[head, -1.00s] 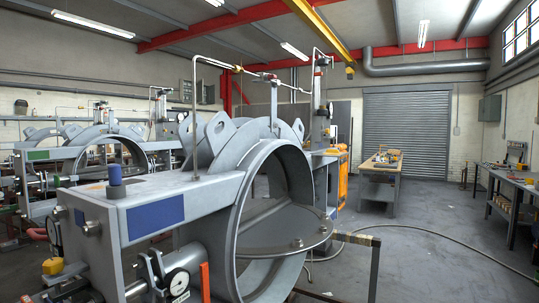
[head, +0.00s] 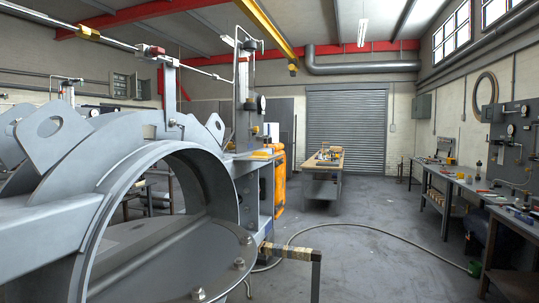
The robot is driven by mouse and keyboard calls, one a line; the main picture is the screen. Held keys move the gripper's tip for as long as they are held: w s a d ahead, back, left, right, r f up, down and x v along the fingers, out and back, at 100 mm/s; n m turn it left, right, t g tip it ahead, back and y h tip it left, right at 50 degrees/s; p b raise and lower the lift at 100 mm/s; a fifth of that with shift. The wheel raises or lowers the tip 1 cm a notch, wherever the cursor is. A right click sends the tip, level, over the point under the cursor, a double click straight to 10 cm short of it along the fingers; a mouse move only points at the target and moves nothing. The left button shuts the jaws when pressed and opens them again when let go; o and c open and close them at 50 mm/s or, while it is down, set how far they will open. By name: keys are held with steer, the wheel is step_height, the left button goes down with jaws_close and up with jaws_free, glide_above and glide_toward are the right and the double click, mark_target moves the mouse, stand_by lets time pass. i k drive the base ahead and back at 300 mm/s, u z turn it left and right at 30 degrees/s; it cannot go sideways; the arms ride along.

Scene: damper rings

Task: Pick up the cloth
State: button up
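I cannot make out a cloth for certain in the head view. Small items lie on the wooden-topped workbench (head: 322,160) at the back and on the grey bench (head: 460,183) along the right wall, too small to tell apart. A dark bluish shape (head: 490,232) sits under the near right bench; I cannot tell what it is. My gripper is not in view.
A large grey damper ring (head: 85,240) with a tilted, bolted disc fills the left foreground. A stand with a wrapped top bar (head: 288,252) is close to its right. A hose (head: 385,226) curves across the floor. The floor (head: 400,265) between stand and right benches is mostly clear.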

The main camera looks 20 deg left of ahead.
mark_target(256, 154)
steer(key=i, duration=2.55)
steer(key=u, duration=0.4)
